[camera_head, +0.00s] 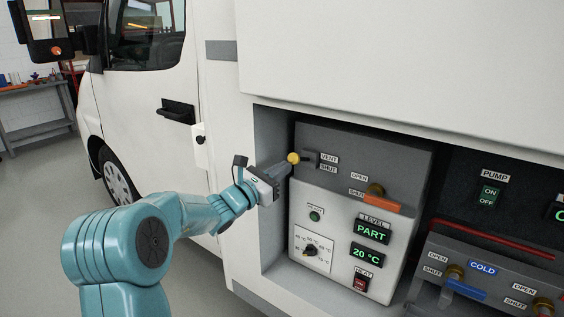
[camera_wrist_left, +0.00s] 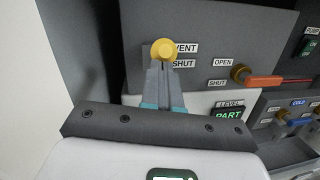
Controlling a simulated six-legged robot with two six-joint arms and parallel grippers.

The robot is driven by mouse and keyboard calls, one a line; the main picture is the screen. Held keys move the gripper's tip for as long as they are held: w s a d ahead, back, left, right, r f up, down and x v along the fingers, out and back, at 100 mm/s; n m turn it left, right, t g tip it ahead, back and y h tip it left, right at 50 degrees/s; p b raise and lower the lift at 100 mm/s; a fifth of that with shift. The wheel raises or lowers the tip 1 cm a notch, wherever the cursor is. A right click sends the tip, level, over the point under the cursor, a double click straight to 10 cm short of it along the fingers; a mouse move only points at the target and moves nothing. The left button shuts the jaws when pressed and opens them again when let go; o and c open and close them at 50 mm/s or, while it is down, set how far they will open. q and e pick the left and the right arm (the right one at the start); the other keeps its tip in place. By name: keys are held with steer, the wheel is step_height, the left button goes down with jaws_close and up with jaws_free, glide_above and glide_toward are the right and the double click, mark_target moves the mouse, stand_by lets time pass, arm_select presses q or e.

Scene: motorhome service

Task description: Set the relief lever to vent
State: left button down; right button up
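The relief lever (camera_head: 308,156) is a short grey arm with a yellow ball knob, beside the VENT and SHUT labels at the top left of the grey panel. Its yellow knob also shows in the left wrist view (camera_wrist_left: 164,49). The lever sticks out towards the left of the head view; I cannot tell which label it is set to. My left gripper (camera_head: 287,166) reaches in from the lower left with its fingertips at the knob. In the left wrist view its fingers (camera_wrist_left: 162,68) are together just below the knob; whether they pinch it is unclear. My right gripper is out of view.
An orange-handled valve (camera_head: 379,203) with OPEN and SHUT labels sits to the right. Below are a dial (camera_head: 310,251), displays reading PART and 20 °C, and a HEAT switch (camera_head: 361,282). The bay's left wall (camera_head: 271,140) is close beside the gripper. Blue-handled valves (camera_head: 465,289) stand lower right.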

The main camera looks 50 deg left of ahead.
arm_select(q)
steer(key=shift+w+r+g+p, duration=0.15)
steer(key=shift+r+g+p, duration=0.55)
steer(key=shift+p, duration=0.6)
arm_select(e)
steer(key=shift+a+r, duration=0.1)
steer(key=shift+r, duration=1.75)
